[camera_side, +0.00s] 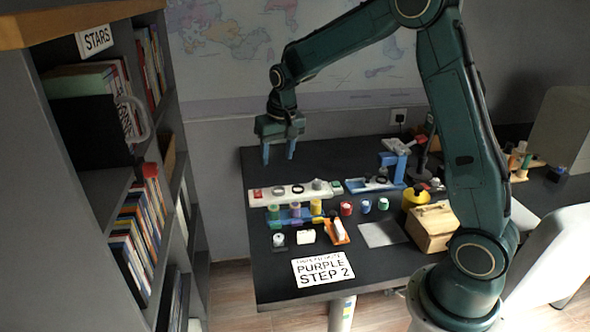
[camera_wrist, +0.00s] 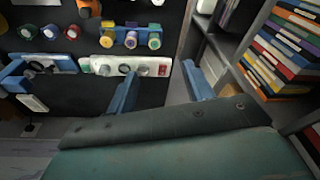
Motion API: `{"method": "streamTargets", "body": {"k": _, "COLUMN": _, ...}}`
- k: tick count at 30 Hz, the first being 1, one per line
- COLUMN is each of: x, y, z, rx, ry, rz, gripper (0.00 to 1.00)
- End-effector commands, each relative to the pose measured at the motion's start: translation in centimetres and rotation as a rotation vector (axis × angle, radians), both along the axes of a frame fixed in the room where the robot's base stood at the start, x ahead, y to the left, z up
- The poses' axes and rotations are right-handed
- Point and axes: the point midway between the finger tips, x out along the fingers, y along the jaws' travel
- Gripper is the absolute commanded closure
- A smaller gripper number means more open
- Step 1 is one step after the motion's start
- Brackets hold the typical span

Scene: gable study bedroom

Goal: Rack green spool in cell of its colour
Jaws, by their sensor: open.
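My gripper (camera_side: 279,154) is open and empty, high above the back left of the dark table; its two blue fingers (camera_wrist: 160,72) also show in the wrist view. A loose green spool (camera_side: 383,204) stands at the right end of a row of spools; it shows at the far left of the wrist view (camera_wrist: 25,33). A blue rack (camera_side: 287,224) left of that row bears a green piece (camera_side: 273,211), a purple piece (camera_side: 295,210) and a yellow piece (camera_side: 316,207). I cannot tell whether these are spools or cell markings.
A white strip (camera_side: 265,199) with dark rings lies behind the rack. A red spool (camera_side: 346,208) and a blue spool (camera_side: 366,205) stand beside the green one. A yellow container (camera_side: 415,196), wooden box (camera_side: 432,227) and sign (camera_side: 322,269) surround them. A bookshelf (camera_side: 140,220) stands left.

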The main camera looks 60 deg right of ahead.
Motion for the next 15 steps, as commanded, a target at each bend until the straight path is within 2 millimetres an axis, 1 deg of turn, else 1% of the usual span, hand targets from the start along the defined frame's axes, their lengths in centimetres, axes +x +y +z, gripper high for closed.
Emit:
{"method": "streamTargets", "body": {"k": 1, "x": -0.9, "y": 0.6, "z": 1.4, "rx": -0.003, "ry": -0.014, "rz": 0.017, "gripper": 0.48}}
{"method": "streamTargets", "body": {"k": 6, "x": -3.9, "y": 2.4, "z": 4.8, "rx": -0.012, "ry": -0.049, "rz": 0.072, "gripper": 0.48}}
{"method": "streamTargets", "body": {"k": 12, "x": -8.0, "y": 4.3, "z": 8.1, "rx": -0.024, "ry": -0.088, "rz": 0.138, "gripper": 0.48}}
{"method": "streamTargets", "body": {"k": 15, "x": -10.1, "y": 5.2, "z": 9.4, "rx": -0.030, "ry": -0.108, "rz": 0.170, "gripper": 0.48}}
